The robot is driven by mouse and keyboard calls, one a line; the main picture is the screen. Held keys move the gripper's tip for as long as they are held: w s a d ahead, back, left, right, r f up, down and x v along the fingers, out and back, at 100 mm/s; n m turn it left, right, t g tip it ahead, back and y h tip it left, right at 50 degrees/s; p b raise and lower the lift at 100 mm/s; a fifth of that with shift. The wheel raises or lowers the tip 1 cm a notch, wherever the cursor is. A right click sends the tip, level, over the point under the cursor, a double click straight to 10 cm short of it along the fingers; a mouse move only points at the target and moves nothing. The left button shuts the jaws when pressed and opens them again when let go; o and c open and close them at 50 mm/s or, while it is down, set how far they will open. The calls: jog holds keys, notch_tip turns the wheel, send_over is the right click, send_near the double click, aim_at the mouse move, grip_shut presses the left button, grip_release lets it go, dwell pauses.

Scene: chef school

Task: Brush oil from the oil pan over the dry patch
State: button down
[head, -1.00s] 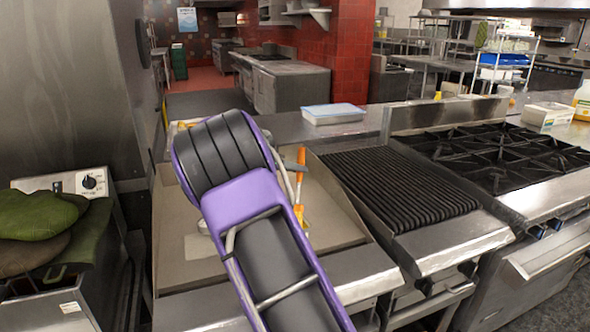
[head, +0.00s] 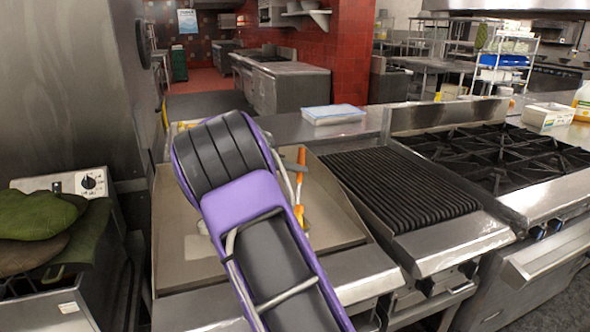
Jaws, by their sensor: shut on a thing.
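An orange handle (head: 301,162), which looks like the brush's, stands nearly upright just right of my purple and black arm, above the flat griddle (head: 335,228). A yellow-orange part (head: 299,212) shows lower down in line with it. My gripper is mostly hidden behind my arm; it appears shut on this brush. The brush's bristle end is hidden, so contact with the griddle cannot be told. A paler patch (head: 200,250) shows on the griddle left of my arm; it may be the dry patch. I cannot make out the oil pan.
A ribbed grill (head: 405,190) and a burner stove (head: 495,160) stand to the right. A lidded tray (head: 333,114) lies on the counter behind. Green mitts or cloths (head: 40,215) lie on an appliance at left. A steel wall (head: 65,90) rises at far left.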

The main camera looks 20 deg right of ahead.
dwell(0.3)
notch_tip(320, 180, up, 7)
jog(key=p, duration=0.2)
dwell(0.6)
dwell(0.7)
